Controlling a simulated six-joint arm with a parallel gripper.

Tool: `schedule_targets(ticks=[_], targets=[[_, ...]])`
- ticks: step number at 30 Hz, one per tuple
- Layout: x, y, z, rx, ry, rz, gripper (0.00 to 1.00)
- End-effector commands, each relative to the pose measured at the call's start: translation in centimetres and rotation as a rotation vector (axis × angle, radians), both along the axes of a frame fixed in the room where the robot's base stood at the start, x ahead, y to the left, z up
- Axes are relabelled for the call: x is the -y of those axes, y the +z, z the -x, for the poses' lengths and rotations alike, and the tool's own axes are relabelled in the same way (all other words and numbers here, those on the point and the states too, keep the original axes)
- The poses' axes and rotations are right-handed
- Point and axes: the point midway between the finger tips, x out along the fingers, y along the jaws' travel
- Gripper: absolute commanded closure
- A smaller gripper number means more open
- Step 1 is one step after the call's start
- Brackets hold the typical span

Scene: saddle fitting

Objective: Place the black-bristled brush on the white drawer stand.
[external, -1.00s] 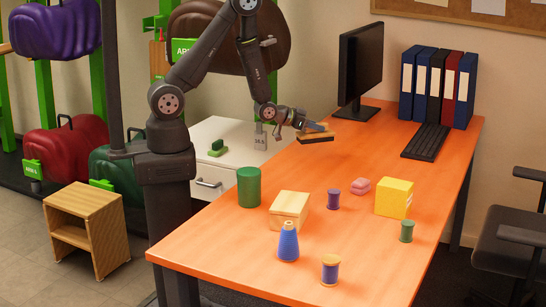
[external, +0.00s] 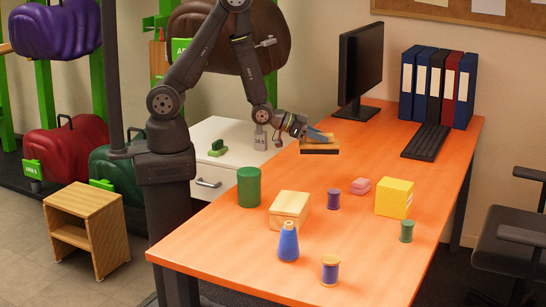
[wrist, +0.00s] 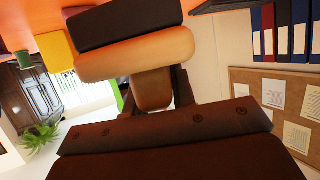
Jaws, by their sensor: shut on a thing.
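The black-bristled brush (external: 320,149) has a tan wooden body and a dark bristle side, and it is held above the orange desk. My gripper (external: 306,133) is shut on its wooden handle. In the wrist view the brush's black bristles (wrist: 128,22) and tan body (wrist: 137,54) fill the top middle, with the handle between the fingers (wrist: 152,92). The white drawer stand (external: 232,135) is left of the gripper, behind the desk's left edge. A green brush-like item (external: 217,148) sits on its top.
The orange desk (external: 250,250) carries a green cup (external: 249,187), a wooden box (external: 289,209), several thread spools, a pink item (external: 361,186) and a yellow block (external: 394,198). A monitor (external: 360,70) and keyboard (external: 427,141) stand behind. The stand's top is partly bare.

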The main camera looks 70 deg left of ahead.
Motion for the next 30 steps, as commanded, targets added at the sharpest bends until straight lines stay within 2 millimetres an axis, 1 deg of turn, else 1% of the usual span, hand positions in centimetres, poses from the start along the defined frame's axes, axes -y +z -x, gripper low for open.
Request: schedule_targets(ticks=[1, 3, 5, 6, 9, 12, 15, 19, 21, 23, 26, 30], targets=[[2.0, 0.4, 1.1, 0.001, -0.045, 0.001, 1.0], [4.4, 0.8, 2.7, 0.002, -0.101, 0.0, 1.0], [6.3, 1.1, 4.1, 0.002, -0.148, 0.001, 1.0], [7.6, 1.3, 5.1, 0.002, -0.181, 0.001, 1.0], [10.4, 1.8, 7.6, 0.002, -0.258, 0.001, 1.0], [12.8, 2.2, 10.0, 0.002, -0.327, 0.0, 1.0], [14.5, 2.6, 12.1, 0.003, -0.382, 0.002, 1.0], [15.8, 2.8, 13.8, 0.002, -0.428, 0.001, 1.0], [16.2, 2.9, 14.3, 0.002, -0.442, 0.001, 1.0], [16.2, 2.8, 14.4, 0.001, -0.446, 0.0, 1.0], [15.8, 2.2, 13.6, 0.001, -0.447, -0.001, 1.0], [14.6, 0.7, 11.5, -0.001, -0.443, -0.001, 1.0]])
